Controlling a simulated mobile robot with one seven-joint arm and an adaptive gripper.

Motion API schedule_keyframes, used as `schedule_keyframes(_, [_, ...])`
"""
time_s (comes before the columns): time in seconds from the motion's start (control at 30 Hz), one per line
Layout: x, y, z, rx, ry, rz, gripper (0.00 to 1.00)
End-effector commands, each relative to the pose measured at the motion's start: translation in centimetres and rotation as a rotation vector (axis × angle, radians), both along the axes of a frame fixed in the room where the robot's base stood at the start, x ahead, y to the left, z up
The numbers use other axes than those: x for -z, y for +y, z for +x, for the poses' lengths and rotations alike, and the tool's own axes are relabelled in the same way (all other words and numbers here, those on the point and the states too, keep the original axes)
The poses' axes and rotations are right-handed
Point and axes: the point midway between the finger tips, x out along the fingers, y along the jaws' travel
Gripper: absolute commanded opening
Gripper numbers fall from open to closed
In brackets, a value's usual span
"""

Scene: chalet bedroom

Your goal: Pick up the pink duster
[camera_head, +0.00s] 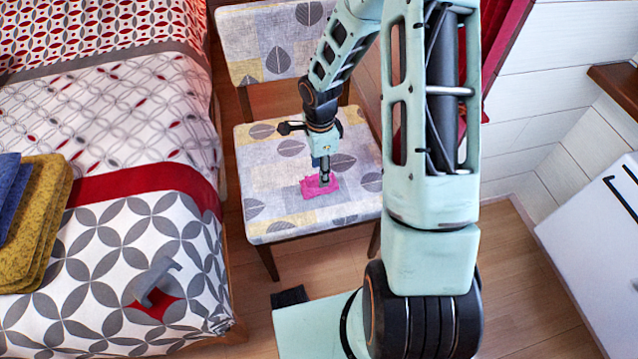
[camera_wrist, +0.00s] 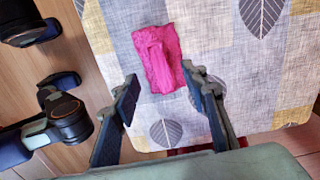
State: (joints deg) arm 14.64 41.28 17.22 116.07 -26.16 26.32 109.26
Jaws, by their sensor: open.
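The pink duster (camera_head: 312,188) lies on the seat of the patterned chair (camera_head: 264,228), near the middle of its front part. In the wrist view the pink duster (camera_wrist: 158,58) lies flat with a raised ridge along it. My gripper (camera_head: 323,178) is above the seat at the duster and hides part of it in the head view. In the wrist view my gripper (camera_wrist: 160,88) is open, its two fingers apart, with the duster's near end between and just beyond the fingertips. No contact with the duster is visible.
A bed (camera_head: 120,110) with a patterned cover stands left of the chair. Folded yellow cloths (camera_head: 38,220) and a grey object on red (camera_head: 155,285) lie on it. The chair backrest (camera_head: 270,40) rises behind the seat. A white cabinet (camera_head: 600,260) stands at right.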

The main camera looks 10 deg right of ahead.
Motion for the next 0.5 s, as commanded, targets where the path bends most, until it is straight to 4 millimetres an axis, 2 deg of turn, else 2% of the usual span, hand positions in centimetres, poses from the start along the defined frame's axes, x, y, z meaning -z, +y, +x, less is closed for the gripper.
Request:
schedule_keyframes(0.03, [1.4,0.1,0.1,0.0,0.002,0.002,0.41])
schedule_keyframes(0.2, [3.3,0.2,0.3,-0.001,0.001,0.001,0.41])
schedule_keyframes(0.5, [3.6,0.2,0.3,0.0,-0.001,0.002,0.41])
